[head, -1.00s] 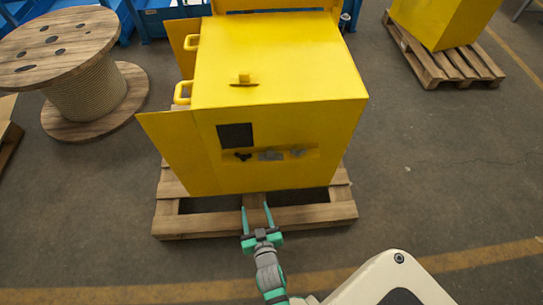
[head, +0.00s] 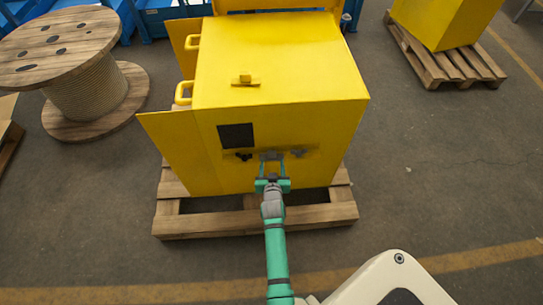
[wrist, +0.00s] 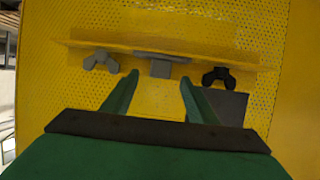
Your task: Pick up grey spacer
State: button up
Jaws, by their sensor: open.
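The grey spacer appears to be the small grey block in the middle of a shallow yellow ledge on the yellow cabinet's front; it shows in the head view (head: 271,155) and the wrist view (wrist: 160,69). My gripper (head: 272,162) is open and empty in front of the cabinet. In the wrist view my gripper (wrist: 159,82) has its two green fingers spread, their tips to either side of the grey block and appearing just short of it. Whether they touch it, I cannot tell.
A black winged part (wrist: 219,77) and a grey winged part (wrist: 101,61) flank the block on the ledge. The yellow cabinet (head: 280,75) stands on a wooden pallet (head: 310,217). A dark square panel (head: 236,137) is close by. A cable reel (head: 85,95) stands left.

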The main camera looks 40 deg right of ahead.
aim_at(272, 155)
jog(key=shift+r+x, duration=0.15)
jog(key=shift+x, duration=1.25)
jog(key=shift+r+x, duration=0.1)
jog(key=shift+x, duration=1.3)
jog(key=shift+w, duration=0.1)
jog(key=c, duration=1.2)
jog(key=shift+c, duration=0.2)
jog(key=shift+r, duration=0.1)
